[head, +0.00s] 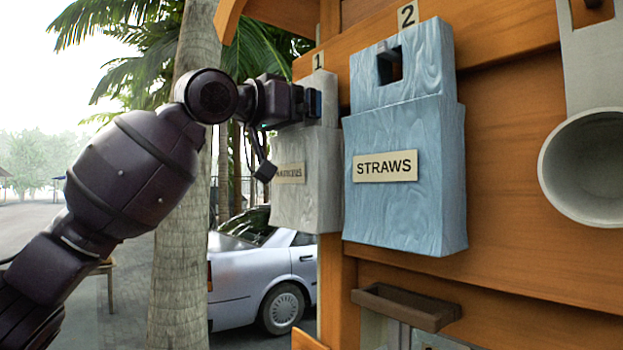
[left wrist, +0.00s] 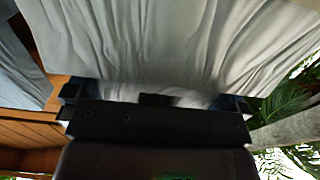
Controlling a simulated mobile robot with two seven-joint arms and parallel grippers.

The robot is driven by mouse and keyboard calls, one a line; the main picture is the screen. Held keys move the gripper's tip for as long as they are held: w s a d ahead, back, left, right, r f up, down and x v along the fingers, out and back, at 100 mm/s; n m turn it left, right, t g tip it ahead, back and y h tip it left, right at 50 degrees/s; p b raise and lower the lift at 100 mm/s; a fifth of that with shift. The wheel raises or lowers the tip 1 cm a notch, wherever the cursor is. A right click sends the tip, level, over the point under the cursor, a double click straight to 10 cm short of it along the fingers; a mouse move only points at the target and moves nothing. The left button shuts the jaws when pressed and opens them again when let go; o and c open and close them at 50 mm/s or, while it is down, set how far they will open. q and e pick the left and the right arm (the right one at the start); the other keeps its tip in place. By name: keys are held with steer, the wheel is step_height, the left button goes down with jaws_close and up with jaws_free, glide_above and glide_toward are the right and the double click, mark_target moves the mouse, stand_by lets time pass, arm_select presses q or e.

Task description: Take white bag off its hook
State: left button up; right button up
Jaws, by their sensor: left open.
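The white bag (head: 307,200) hangs on the orange wooden wall under the number 1 tag, with a small label on its front that is only partly legible. My left gripper (head: 312,103) is at the upper part of this bag, open. In the left wrist view, the pale, creased white bag (left wrist: 190,40) fills the middle, and the open jaws (left wrist: 158,98) lie on either side of its narrow end. The gripper and wrist cover part of the bag's top in the head view. Its hook is hidden. My right gripper is not in view.
A blue bag labelled STRAWS (head: 405,205) hangs close on the right under number 2. A grey round container (head: 590,165) is farther right. A small brown ledge (head: 405,305) sticks out below. A palm trunk (head: 185,200) and a parked car (head: 265,270) stand behind my arm.

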arm_select(q)
steer(key=shift+s+a, duration=0.1)
steer(key=shift+a, duration=0.15)
steer(key=shift+c, duration=0.8)
steer(key=c, duration=0.9)
steer(key=shift+o, duration=0.2)
steer(key=shift+r, duration=0.15)
